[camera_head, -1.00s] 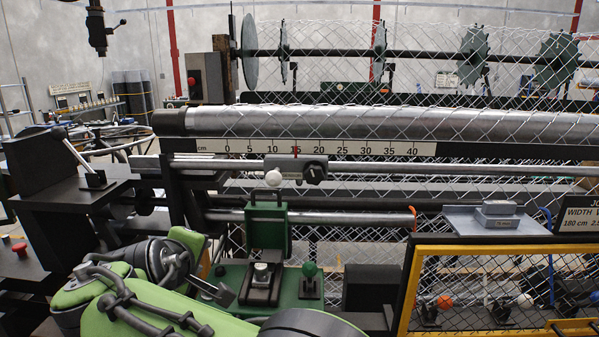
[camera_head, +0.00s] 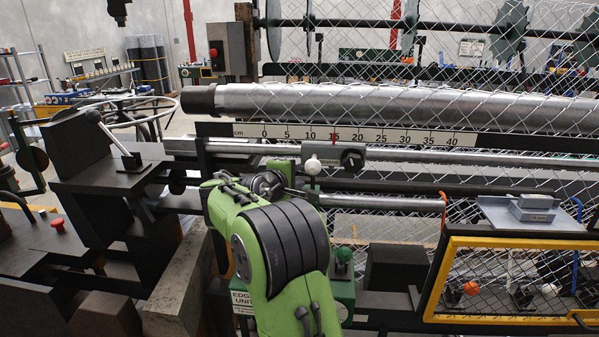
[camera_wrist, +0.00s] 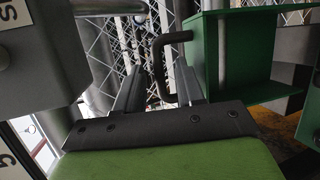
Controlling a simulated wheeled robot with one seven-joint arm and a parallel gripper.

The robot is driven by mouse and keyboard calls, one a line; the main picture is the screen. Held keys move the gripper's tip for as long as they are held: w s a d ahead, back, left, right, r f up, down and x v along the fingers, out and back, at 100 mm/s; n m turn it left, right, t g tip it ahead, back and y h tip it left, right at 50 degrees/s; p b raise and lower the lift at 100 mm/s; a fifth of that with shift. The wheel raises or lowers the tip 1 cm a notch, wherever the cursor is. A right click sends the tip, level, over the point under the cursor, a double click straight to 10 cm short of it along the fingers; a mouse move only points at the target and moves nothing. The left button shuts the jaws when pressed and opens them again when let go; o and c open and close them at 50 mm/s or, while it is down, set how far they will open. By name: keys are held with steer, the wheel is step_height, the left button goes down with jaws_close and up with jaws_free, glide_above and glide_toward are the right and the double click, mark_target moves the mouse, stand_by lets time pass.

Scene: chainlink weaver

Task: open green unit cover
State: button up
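The green unit (camera_head: 342,290) stands low in the middle of the head view, with an "EDGE UNIT" label at its left. My green arm hides most of it, including its cover. In the wrist view, green panels (camera_wrist: 245,62) fill the upper right, and a dark bent handle (camera_wrist: 158,62) sticks out to their left. My gripper (camera_wrist: 160,88) is open, with one finger on each side of the handle's hanging part. I cannot tell whether either finger touches it. My gripper is hidden in the head view.
A steel roller (camera_head: 400,103) and a ruler bar (camera_head: 350,135) run above the unit. A slider with a white knob (camera_head: 312,165) is close above my wrist. A yellow-framed mesh guard (camera_head: 510,242) stands right. A grey block (camera_wrist: 35,65) is close left in the wrist view.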

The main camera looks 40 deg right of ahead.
steer(key=shift+x, duration=1.05)
steer(key=shift+a, duration=0.1)
jaws_close()
